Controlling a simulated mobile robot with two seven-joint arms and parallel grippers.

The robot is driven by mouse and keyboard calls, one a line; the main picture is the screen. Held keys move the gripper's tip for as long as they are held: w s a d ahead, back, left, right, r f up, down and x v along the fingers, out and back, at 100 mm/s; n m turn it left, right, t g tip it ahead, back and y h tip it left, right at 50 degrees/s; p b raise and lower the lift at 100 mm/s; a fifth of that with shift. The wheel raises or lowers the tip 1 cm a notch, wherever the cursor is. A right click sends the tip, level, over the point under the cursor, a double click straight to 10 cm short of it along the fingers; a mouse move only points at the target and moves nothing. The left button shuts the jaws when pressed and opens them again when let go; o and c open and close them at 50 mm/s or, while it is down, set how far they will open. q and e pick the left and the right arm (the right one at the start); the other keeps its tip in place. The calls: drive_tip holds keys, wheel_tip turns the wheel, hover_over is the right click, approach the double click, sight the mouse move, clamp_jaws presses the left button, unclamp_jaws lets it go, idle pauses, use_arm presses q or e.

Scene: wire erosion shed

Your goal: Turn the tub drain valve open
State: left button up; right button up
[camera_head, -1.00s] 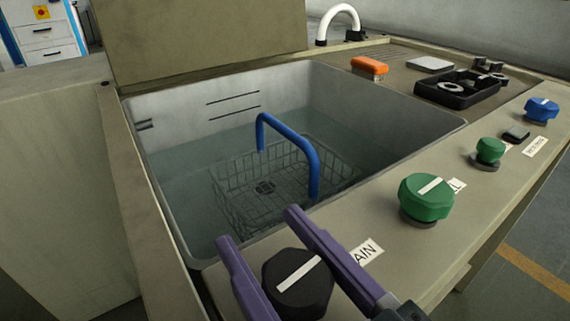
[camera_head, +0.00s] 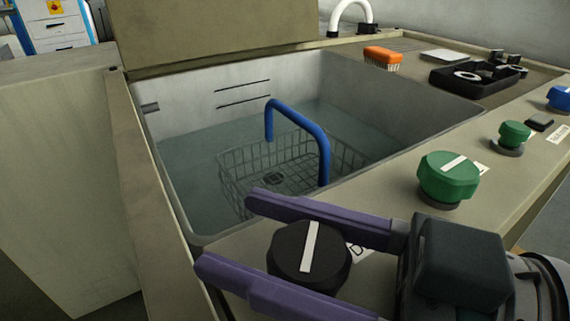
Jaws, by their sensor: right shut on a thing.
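The drain valve is a round black knob (camera_head: 290,262) with a white line on its top. It stands on the beige front ledge of the tub (camera_head: 222,232), by the near corner. The line points nearly straight away from me. My right gripper (camera_head: 226,233) comes in from the right and is shut on this knob, one purple finger on its far side and one on its near side. The fingers hide part of the knob's sides and most of its label (camera_head: 356,251). The tub holds water and a wire basket (camera_head: 240,185) with a blue handle (camera_head: 318,145). My left gripper is out of view.
A large green knob (camera_head: 447,180), a smaller green knob (camera_head: 515,135) and a blue knob (camera_head: 562,98) stand along the ledge to the right.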

idle(0.5)
drive_tip(key=o, duration=1.4)
drive_tip(key=shift+c, duration=0.2)
drive_tip(key=v, duration=1)
drive_tip(key=shift+g, duration=0.3)
drive_tip(key=shift+w, duration=0.1)
